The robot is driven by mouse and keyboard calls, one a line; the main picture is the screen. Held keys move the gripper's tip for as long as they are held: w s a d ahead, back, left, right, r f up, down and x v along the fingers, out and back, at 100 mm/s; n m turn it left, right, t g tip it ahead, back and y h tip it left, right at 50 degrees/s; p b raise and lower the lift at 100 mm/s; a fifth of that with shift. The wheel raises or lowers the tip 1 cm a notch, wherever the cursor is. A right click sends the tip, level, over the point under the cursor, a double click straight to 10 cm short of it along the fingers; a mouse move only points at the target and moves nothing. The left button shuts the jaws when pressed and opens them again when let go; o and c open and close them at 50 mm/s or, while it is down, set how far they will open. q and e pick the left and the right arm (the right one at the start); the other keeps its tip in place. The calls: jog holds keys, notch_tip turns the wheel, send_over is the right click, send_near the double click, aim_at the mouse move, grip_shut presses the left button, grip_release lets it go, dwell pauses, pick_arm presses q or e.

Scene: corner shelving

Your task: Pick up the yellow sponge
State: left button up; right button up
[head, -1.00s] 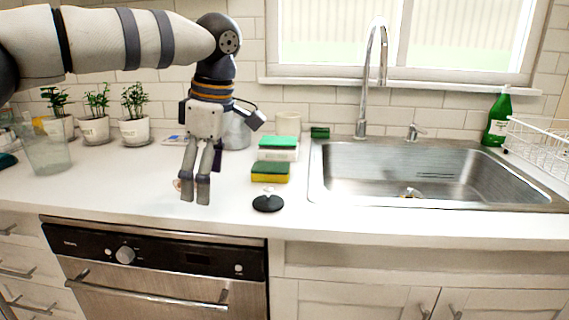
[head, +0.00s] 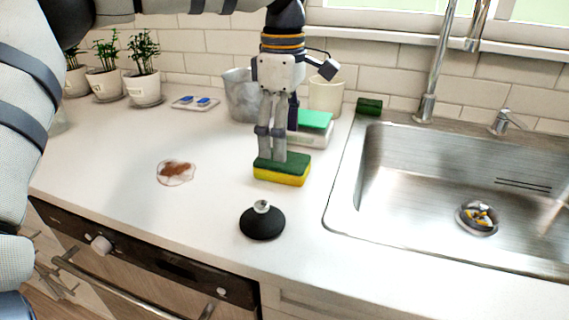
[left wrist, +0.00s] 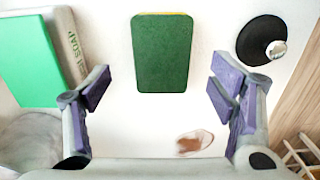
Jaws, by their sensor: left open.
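The yellow sponge (head: 281,176) has a dark green top and lies on the white counter, left of the sink. In the left wrist view its green face (left wrist: 161,53) shows between and beyond the fingers, with a thin yellow edge. My left gripper (head: 271,158) points down at the sponge in the head view, its fingertips overlapping the sponge's back left part. In the left wrist view the left gripper (left wrist: 158,92) is open, with wide-spread purple-padded fingers and nothing held. I cannot tell whether the fingertips touch the sponge. My right gripper is not in view.
A black sink stopper (head: 262,222) lies in front of the sponge. A soap box with a green top (head: 314,122), a beige cup (head: 325,97) and a grey pot (head: 240,97) stand behind. A brown stain (head: 176,172) marks the counter at left. The sink (head: 470,190) is right.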

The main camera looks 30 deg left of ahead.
pick_arm(q)
jog(key=f, duration=0.4)
jog(key=shift+s+f, duration=0.25)
jog(key=shift+f, duration=0.05)
jog(key=shift+w+f, duration=0.1)
jog(key=shift+f, duration=0.15)
jog(key=c, duration=0.8)
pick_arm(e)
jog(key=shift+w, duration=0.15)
pick_arm(q)
notch_tip(320, 180, up, 3)
jog(key=s+d+r, duration=0.2)
jog(key=s+r, duration=0.1)
jog(key=s, duration=0.1)
jog(key=s+d+r+p, duration=0.1)
jog(key=s+d+r, duration=0.1)
jog(key=s+r, duration=0.1)
jog(key=s+d+r+p, duration=0.1)
jog(key=s+r, duration=0.3)
jog(key=s, duration=0.1)
jog(key=shift+s+d, duration=0.4)
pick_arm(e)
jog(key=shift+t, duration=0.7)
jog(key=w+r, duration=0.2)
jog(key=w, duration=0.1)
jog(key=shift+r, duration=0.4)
pick_arm(q)
jog(key=shift+c, duration=0.6)
